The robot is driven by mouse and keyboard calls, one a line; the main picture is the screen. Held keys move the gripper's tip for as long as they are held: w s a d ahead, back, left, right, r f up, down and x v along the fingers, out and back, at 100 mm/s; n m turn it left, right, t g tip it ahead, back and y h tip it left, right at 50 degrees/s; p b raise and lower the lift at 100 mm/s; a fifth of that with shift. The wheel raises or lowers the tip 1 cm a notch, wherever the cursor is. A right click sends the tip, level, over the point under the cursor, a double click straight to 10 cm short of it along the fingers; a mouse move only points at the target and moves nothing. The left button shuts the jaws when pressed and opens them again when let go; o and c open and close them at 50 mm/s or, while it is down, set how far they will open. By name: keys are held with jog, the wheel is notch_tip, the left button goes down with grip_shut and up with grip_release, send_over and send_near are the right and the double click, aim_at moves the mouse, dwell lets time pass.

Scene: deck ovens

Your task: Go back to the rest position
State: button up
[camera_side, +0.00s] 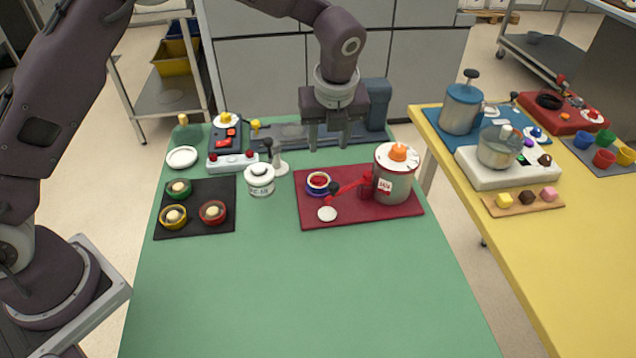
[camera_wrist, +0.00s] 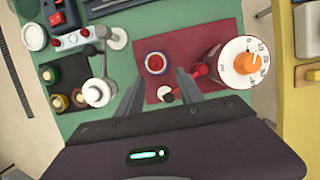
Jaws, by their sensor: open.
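My gripper (camera_side: 328,143) is open and empty in the side view. It hangs above the back edge of the red mat (camera_side: 350,217), with its fingers pointing down. In the wrist view my gripper's two fingers (camera_wrist: 160,90) stand apart over the red mat, with nothing between them held. Below it on the mat are a small blue-rimmed bowl with red contents (camera_side: 318,182) and a white-and-grey pot (camera_side: 394,180) with an orange knob and a red handle. A small white disc (camera_side: 327,214) lies near the mat's front edge.
A white jar (camera_side: 259,180) stands left of the mat. A black mat (camera_side: 195,222) holds three small bowls. The green table's front is clear. A yellow table (camera_side: 570,250) with other equipment stands right.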

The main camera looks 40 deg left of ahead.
jog(key=s+a+r+n+t+h, duration=0.1)
jog(key=s+a+r+n, duration=0.2)
jog(key=s+r+n, duration=0.4)
jog(key=s+a+r+n+h, duration=0.1)
jog(key=s+a+r+n, duration=0.3)
jog(key=s+r+n, duration=0.4)
jog(key=s+a+n+t, duration=0.1)
jog(key=s+n+t, duration=0.1)
jog(key=s+n, duration=1)
jog(key=s, duration=0.6)
jog(key=shift+s+a+r, duration=0.25)
jog(key=shift+s+a, duration=0.05)
jog(key=shift+s, duration=0.05)
